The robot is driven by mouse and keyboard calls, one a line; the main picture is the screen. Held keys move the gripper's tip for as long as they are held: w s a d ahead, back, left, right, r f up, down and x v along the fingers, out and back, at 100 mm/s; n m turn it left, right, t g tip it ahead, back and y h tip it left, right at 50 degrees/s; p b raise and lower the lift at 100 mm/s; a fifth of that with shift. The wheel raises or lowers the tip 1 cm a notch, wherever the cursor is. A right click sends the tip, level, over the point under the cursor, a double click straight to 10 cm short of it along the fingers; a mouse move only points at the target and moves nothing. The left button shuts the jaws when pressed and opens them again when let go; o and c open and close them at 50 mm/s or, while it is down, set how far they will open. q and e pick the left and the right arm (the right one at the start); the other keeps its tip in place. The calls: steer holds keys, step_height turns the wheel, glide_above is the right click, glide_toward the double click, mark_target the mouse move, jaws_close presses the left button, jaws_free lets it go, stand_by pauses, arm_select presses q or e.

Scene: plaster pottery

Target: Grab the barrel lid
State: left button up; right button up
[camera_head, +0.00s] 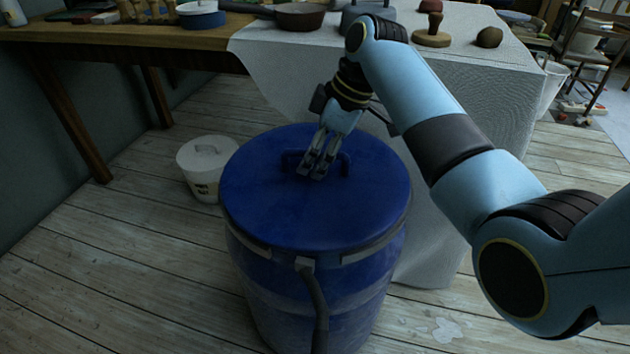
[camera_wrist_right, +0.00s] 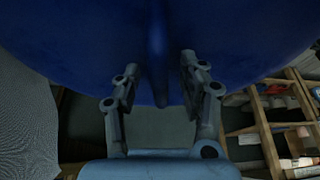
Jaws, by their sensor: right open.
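A large blue barrel (camera_head: 300,285) stands upright on the floor, with its round blue lid (camera_head: 280,222) on top. The lid has a raised handle (camera_head: 345,165) across its middle. My right gripper (camera_head: 312,172) is at the handle, its fingers pointing down and partly covering it. In the right wrist view the fingers (camera_wrist_right: 153,80) are apart, and the handle (camera_wrist_right: 157,60) shows as a ridge between them. I cannot tell whether the fingers touch it. My left gripper is not in view.
A white lidded bucket (camera_head: 205,160) stands on the floor left of the barrel. Behind is a wooden table (camera_head: 130,42) with a white cloth (camera_head: 480,85), holding a pan (camera_head: 300,15) and other pottery items. The wooden floor at front left is clear.

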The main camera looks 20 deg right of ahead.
jaws_close()
stand_by(0.3)
stand_by(0.6)
